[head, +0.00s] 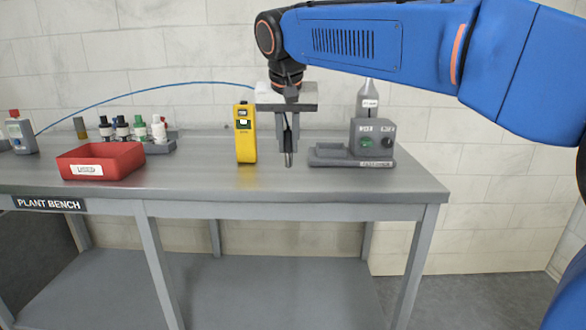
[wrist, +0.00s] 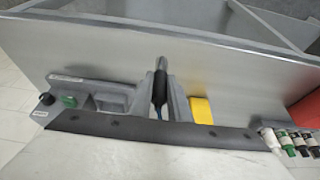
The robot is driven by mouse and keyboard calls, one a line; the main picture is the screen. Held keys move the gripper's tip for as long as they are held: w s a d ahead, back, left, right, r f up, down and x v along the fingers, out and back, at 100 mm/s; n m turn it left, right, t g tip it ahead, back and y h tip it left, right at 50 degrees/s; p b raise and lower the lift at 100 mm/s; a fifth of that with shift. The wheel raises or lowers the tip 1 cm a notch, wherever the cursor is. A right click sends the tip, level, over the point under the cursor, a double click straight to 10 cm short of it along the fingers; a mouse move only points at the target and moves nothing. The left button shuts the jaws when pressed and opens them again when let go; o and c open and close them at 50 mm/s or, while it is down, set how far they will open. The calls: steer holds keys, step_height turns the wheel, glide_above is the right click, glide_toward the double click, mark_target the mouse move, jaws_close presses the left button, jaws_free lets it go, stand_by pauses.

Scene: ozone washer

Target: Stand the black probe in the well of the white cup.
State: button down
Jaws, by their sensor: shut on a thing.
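My gripper (head: 288,146) is shut on the black probe (head: 288,126) above the bench, between the yellow device and the grey machine. The probe hangs upright with its thin tip (head: 288,160) pointing down. In the wrist view, the probe (wrist: 160,88) sits between the two grey fingers, its metal tip pointing away from the camera, and a bit of blue cable shows by it. I cannot make out the white cup in either view.
A yellow device (head: 246,140) stands just left of my gripper. A grey machine (head: 372,138) with a green button is to the right. The bench front (head: 240,182) is clear.

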mark_target(288, 159)
steer(key=shift+f, duration=2.85)
steer(key=shift+f, duration=0.1)
steer(key=c, duration=1.7)
jaws_free()
steer(key=shift+o, duration=0.2)
steer(key=v, duration=1.2)
